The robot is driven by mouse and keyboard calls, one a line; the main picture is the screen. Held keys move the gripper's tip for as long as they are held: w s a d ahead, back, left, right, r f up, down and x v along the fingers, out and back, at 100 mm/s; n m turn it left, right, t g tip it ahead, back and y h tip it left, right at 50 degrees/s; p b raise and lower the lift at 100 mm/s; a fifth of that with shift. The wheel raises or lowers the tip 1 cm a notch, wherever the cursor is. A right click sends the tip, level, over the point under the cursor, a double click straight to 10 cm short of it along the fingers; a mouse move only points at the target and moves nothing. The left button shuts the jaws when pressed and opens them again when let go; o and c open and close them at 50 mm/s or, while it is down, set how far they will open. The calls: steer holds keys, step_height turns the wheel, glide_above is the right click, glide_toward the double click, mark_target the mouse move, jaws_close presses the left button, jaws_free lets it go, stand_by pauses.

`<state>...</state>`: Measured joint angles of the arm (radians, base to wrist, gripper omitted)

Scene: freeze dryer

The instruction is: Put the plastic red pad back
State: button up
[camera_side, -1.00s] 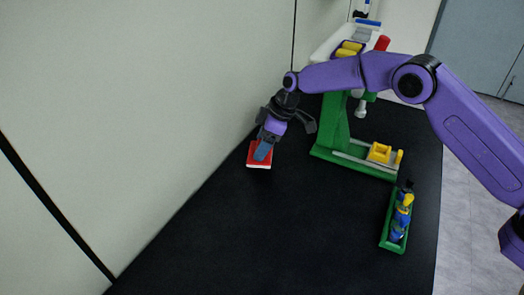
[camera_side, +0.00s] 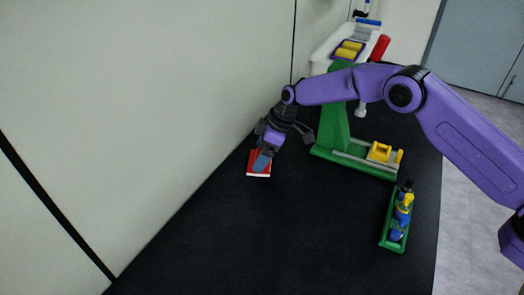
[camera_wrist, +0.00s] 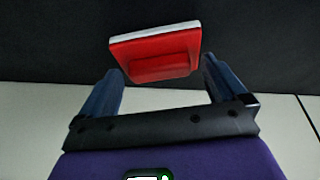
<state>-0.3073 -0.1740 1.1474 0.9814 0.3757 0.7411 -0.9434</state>
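The red pad (camera_side: 260,170) has a white edge layer. In the side view it is beneath my gripper (camera_side: 265,158), near the wall on the left of the black table. In the wrist view the pad (camera_wrist: 155,50) is tilted slightly, with a raised red block facing me. A dark table surface lies behind the pad. I cannot tell whether the pad touches the table.
A green stand (camera_side: 335,125) with a yellow piece (camera_side: 380,152) on its base is right of my gripper. A green tray (camera_side: 391,247) with small blue and yellow items is at the right. The front of the black table (camera_side: 270,245) is clear.

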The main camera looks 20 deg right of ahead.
steer(key=v, duration=1.2)
steer(key=shift+r, duration=0.15)
steer(key=s+d+r+g+h, duration=0.1)
steer(key=s+d+r, duration=0.15)
steer(key=s, duration=0.55)
steer(key=s+d+r, duration=0.2)
steer(key=s+d, duration=0.1)
steer(key=s, duration=0.5)
steer(key=s+d+r+g+h, duration=0.1)
steer(key=s+d+r, duration=0.15)
steer(key=s, duration=0.55)
steer(key=s+d+f+m+h, duration=0.1)
steer(key=s+d+f, duration=0.1)
steer(key=s+d, duration=1.5)
steer(key=shift+s+d+f+h, duration=0.3)
steer(key=shift+s+h, duration=0.1)
steer(key=shift+s, duration=0.85)
